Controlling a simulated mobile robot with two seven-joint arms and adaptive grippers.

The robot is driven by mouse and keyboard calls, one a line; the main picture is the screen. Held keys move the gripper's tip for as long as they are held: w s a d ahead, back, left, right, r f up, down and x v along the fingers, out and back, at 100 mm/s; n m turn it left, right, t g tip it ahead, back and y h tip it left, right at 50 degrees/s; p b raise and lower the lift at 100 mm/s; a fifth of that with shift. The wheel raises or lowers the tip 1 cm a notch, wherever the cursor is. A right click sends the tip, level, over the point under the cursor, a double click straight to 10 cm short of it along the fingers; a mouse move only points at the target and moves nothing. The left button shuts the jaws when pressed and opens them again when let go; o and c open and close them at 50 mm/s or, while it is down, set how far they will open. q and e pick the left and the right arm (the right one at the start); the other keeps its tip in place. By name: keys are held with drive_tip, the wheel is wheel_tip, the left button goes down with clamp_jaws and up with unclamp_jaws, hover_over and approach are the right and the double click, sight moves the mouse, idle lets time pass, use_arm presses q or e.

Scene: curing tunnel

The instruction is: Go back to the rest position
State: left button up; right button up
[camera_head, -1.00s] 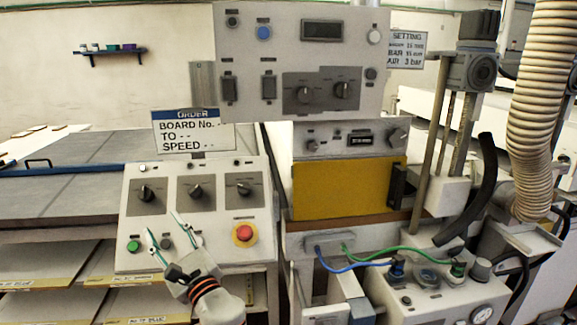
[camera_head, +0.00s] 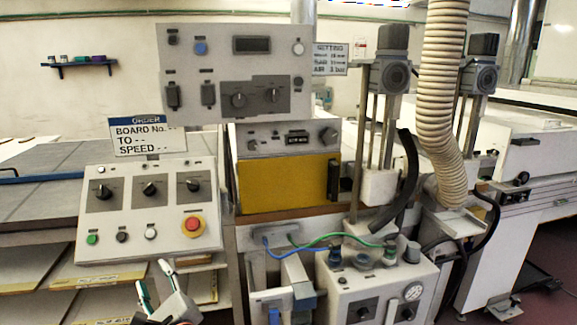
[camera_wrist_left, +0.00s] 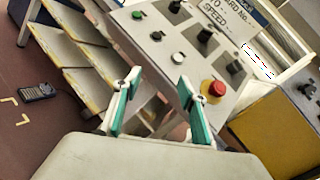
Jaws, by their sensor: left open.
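My left gripper (camera_head: 157,284) is at the bottom left of the head view, below the sloped control panel (camera_head: 105,250). Its two fingers with green pads are apart, with nothing between them. In the left wrist view the open fingers (camera_wrist_left: 155,108) point toward the panel's lower part, with the red emergency button (camera_wrist_left: 215,88) beyond the right finger. In the head view the red button (camera_head: 193,224) sits at the panel's lower right, apart from the gripper. My right gripper is in neither view.
Shelves with boards (camera_head: 40,268) stand below and left of the panel. A yellow-fronted unit (camera_head: 285,183) stands to the right, above a white box with blue and green hoses (camera_head: 372,283). A ribbed duct (camera_head: 438,110) hangs at the right. Brown floor (camera_wrist_left: 50,130) shows left in the wrist view.

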use_arm(q)
drive_tip(key=s+d+f+n+g+h, duration=0.1)
drive_tip(key=s+d+f+n+h, duration=0.2)
drive_tip(key=f, duration=0.5)
drive_tip(key=s+d+f+n+g+h, duration=0.1)
drive_tip(key=s+d+f+h, duration=0.2)
drive_tip(key=f, duration=0.5)
drive_tip(key=s+d+f+n+g+h, duration=0.1)
drive_tip(key=s+d+f+n+h, duration=0.15)
drive_tip(key=s+f, duration=0.45)
drive_tip(key=s+d+f+n+h, duration=0.1)
drive_tip(key=s+f+n+h, duration=0.1)
drive_tip(key=s+n, duration=0.3)
drive_tip(key=s+d+f+n+h, duration=0.2)
drive_tip(key=s+f+n, duration=0.3)
drive_tip(key=s, duration=0.4)
drive_tip(key=shift+s+d+f+n+g+h, duration=0.2)
drive_tip(key=shift+n+g+h, duration=0.2)
drive_tip(key=shift+n+h, duration=0.35)
